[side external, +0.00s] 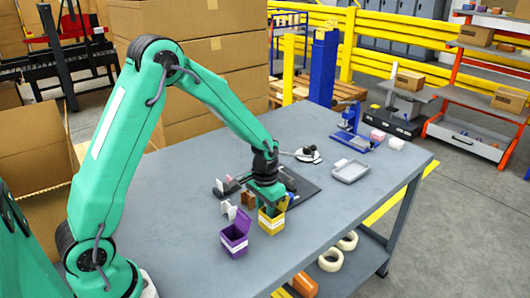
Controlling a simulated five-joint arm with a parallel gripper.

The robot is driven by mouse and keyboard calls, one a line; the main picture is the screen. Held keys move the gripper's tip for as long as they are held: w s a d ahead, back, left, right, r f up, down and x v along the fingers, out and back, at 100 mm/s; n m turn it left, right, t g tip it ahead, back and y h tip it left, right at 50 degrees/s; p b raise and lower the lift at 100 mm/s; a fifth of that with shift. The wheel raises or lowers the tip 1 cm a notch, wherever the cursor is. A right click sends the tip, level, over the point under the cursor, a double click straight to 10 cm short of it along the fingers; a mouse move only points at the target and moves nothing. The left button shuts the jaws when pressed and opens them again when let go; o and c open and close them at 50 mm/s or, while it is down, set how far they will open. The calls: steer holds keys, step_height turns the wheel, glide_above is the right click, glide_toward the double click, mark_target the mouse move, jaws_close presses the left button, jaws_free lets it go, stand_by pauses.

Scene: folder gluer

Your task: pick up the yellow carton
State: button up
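The yellow carton (270,224) stands upright on the grey table (185,170), near the middle of its front half. It looks open at the top. My gripper (268,207) points down at the carton from above, with its fingertips at the carton's upper rim. The fingers overlap the carton's top in this view. I cannot tell whether they touch it or how far apart they are. The carton's far side is hidden by my gripper.
An open purple carton (235,240) stands close by on the left. Small white and brown pieces (230,209) sit behind it. A dark mat (300,186) lies behind my gripper. A grey tray (350,171) and a blue device (350,130) stand right. The table's right front is clear.

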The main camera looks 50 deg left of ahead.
jaws_close()
steer(key=shift+r, duration=0.2)
steer(key=shift+r, duration=0.55)
steer(key=r, duration=0.3)
steer(key=shift+s+d+r, duration=0.1)
steer(key=shift+s+d, duration=0.1)
steer(key=shift+d, duration=0.2)
steer(key=s+d+r, duration=0.5)
steer(key=d+r, duration=0.1)
steer(key=d, duration=0.3)
steer(key=shift+d+r, duration=0.2)
